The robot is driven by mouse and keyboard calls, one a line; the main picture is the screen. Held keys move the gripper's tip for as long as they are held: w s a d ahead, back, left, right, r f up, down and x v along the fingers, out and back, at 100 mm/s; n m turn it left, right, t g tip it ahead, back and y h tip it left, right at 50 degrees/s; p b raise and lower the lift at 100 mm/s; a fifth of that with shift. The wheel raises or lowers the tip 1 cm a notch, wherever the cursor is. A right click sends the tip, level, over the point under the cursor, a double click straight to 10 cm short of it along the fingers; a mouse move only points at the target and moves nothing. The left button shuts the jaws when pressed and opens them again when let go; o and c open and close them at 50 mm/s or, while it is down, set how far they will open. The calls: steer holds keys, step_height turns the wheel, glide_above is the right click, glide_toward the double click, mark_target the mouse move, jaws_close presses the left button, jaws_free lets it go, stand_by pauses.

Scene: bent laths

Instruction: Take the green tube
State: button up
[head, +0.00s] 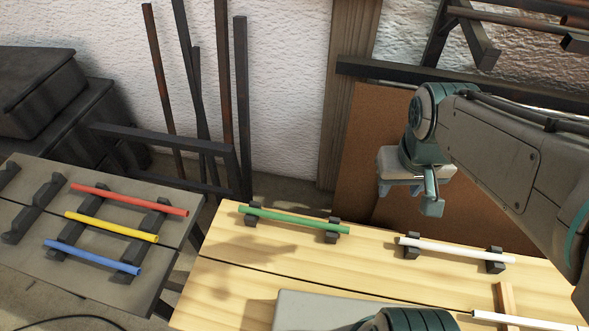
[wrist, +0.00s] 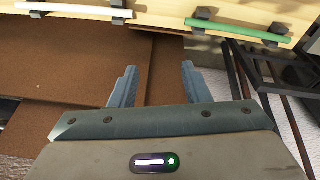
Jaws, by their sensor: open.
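The green tube (head: 293,220) lies across two dark holders near the back left edge of the light wooden table. It also shows at the top of the wrist view (wrist: 236,29). My gripper (head: 412,190) is beyond the table's back edge, to the right of the green tube and apart from it. In the wrist view my gripper (wrist: 157,88) has its two fingers spread with nothing between them.
A white tube (head: 455,250) rests on two holders to the right on the wooden table (head: 240,275). Red (head: 130,200), yellow (head: 112,227) and blue (head: 93,258) tubes lie on the grey table at left. Dark upright bars (head: 241,100) stand behind.

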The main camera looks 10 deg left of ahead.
steer(key=w+a+f+n+g+h+p, duration=0.1)
steer(key=w+a+f+n, duration=0.1)
steer(key=w+a+n, duration=0.3)
steer(key=w+a+f+n+g+h+p, duration=0.1)
steer(key=a+n, duration=0.2)
steer(key=a, duration=0.5)
steer(key=n+h+p, duration=0.1)
steer(key=n+h, duration=0.1)
steer(key=n, duration=0.5)
glide_toward(291, 217)
steer(key=shift+w+d+f+n+g, duration=0.15)
steer(key=shift+d+f, duration=0.1)
steer(key=shift+f, duration=0.35)
steer(key=shift+s+d+f+n+g, duration=0.15)
steer(key=shift+d+f, duration=0.1)
steer(key=shift+f, duration=0.4)
steer(key=shift+p+x, duration=0.75)
steer(key=shift+x, duration=2.15)
steer(key=shift+w, duration=0.15)
jaws_close()
